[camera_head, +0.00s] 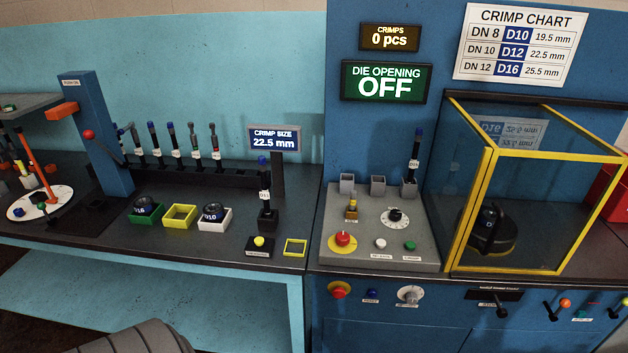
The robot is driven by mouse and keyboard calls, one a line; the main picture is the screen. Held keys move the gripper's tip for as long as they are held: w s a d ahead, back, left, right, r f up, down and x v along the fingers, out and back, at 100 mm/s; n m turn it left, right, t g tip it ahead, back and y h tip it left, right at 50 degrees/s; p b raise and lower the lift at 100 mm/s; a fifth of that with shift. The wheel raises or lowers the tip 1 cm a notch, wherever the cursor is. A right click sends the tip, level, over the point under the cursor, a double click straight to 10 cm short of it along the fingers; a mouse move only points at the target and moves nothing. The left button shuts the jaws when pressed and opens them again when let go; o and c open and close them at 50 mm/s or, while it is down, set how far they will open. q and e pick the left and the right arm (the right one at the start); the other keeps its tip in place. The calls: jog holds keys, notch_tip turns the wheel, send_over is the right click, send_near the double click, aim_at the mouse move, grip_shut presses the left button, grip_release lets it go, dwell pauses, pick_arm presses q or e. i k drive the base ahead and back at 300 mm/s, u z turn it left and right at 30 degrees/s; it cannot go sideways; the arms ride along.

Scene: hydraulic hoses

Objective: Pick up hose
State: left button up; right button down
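Several short dark hose pieces stand upright in a long black rack (200,172) on the left bench, some with blue ends and some with grey or red ones, each with a small white label. Another labelled hose with a blue end (264,180) stands in a black holder (268,216) under the crimp size sign. One more dark hose with a blue end (415,150) stands in a grey socket on the control panel. Which hose the task means cannot be told. Neither of my grippers is in view.
Green (146,220), yellow (180,226) and white (214,224) trays sit before the rack; the green and white ones hold dies. A yellow-framed guard (468,210) encloses the crimper. A blue post (97,135) stands left. A dark ribbed shape (135,340) is at bottom left.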

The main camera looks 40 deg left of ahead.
aim_at(262, 164)
jog(key=i, duration=0.9)
jog(key=u, duration=0.15)
